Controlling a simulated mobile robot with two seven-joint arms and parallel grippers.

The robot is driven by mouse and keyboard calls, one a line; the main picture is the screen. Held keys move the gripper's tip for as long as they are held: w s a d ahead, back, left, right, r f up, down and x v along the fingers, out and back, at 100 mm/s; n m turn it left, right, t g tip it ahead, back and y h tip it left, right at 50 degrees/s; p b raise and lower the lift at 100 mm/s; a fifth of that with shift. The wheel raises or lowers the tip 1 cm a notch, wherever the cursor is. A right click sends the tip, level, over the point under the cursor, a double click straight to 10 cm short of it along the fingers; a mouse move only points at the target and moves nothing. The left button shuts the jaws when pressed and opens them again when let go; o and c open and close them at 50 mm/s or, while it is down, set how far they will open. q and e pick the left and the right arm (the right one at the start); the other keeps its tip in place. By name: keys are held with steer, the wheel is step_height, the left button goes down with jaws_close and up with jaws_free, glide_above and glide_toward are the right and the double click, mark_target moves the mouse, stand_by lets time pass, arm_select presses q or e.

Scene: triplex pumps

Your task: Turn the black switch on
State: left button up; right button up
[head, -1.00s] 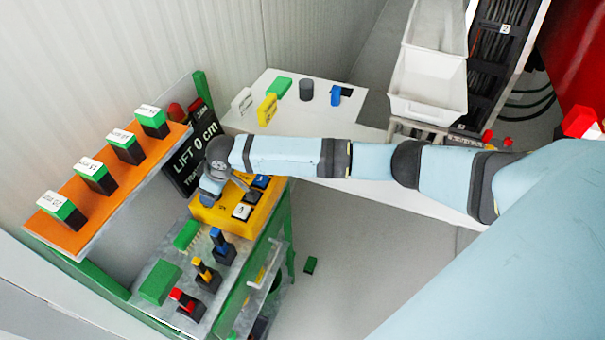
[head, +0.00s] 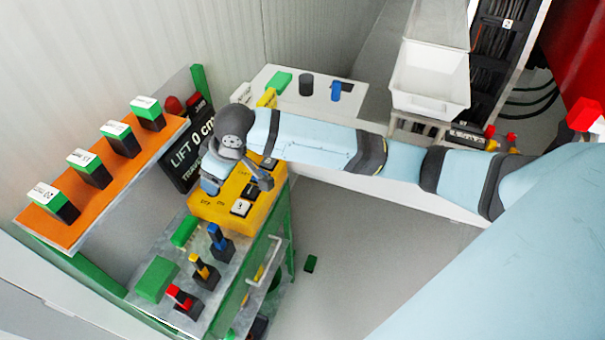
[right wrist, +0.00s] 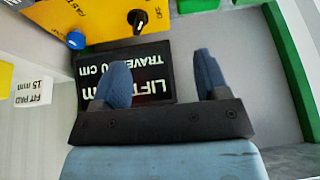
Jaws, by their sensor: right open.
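A yellow control box (head: 222,212) sits at the far end of the metal bench, and also shows at the top of the right wrist view (right wrist: 105,15). In that view a black rotary switch (right wrist: 138,18) with a white mark stands on its face beside a round blue knob (right wrist: 76,40). The knobs are hard to make out in the head view. My right gripper (right wrist: 162,78) is open and empty, its two blue fingers apart in front of the black LIFT display. The switch is beyond the fingertips, apart from them. In the head view my right wrist covers part of the box.
The black LIFT display (head: 186,165) stands behind the box. An orange shelf (head: 85,205) with several green-and-black blocks is at left. Red, yellow and blue-topped pieces (head: 203,270) stand on the bench (head: 150,310). A white table (head: 262,82) lies beyond.

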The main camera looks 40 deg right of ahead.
steer(key=s+a+f+y, duration=0.15)
steer(key=s+f, duration=0.25)
steer(key=s, duration=0.6)
steer(key=s+d+f+m+t+h, duration=0.1)
steer(key=s+d+f+m+h, duration=0.1)
steer(key=s+d, duration=0.5)
steer(key=s+f+m, duration=0.1)
steer(key=s, duration=0.4)
steer(key=shift+d+f+m, duration=0.3)
steer(key=shift+d+f, duration=0.1)
